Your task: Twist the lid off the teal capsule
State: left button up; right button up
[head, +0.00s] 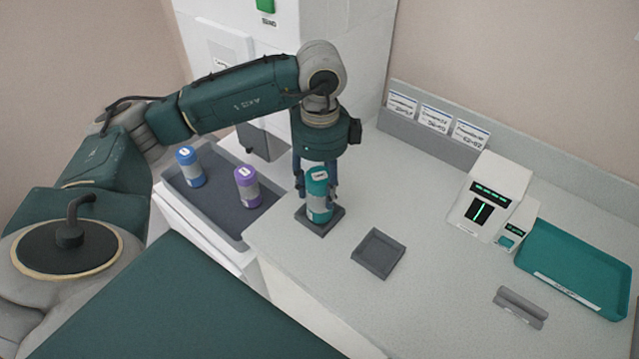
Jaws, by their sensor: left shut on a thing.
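The teal capsule (319,204) stands upright in a small dark square holder (330,224) at the left end of the counter. It has a pale band around its lower part and a teal lid (318,174) with a white label. My left gripper (316,186) points down from above with its fingers on either side of the capsule's upper part, shut on the lid. The lid sits on the capsule, and I cannot tell whether it has turned. My right gripper is not in view.
A grey tray (218,216) at left holds a blue capsule (190,168) and a purple capsule (248,188). An empty square holder (378,253) lies right of the teal capsule. A white device (487,200), a teal tray (575,268) and a grey rest (521,306) are further right.

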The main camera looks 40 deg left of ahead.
pick_arm(q)
jog(key=shift+n, duration=1)
jog(key=shift+r+p, duration=3.45)
jog(key=shift+r, duration=1.3)
jog(key=shift+w, duration=0.1)
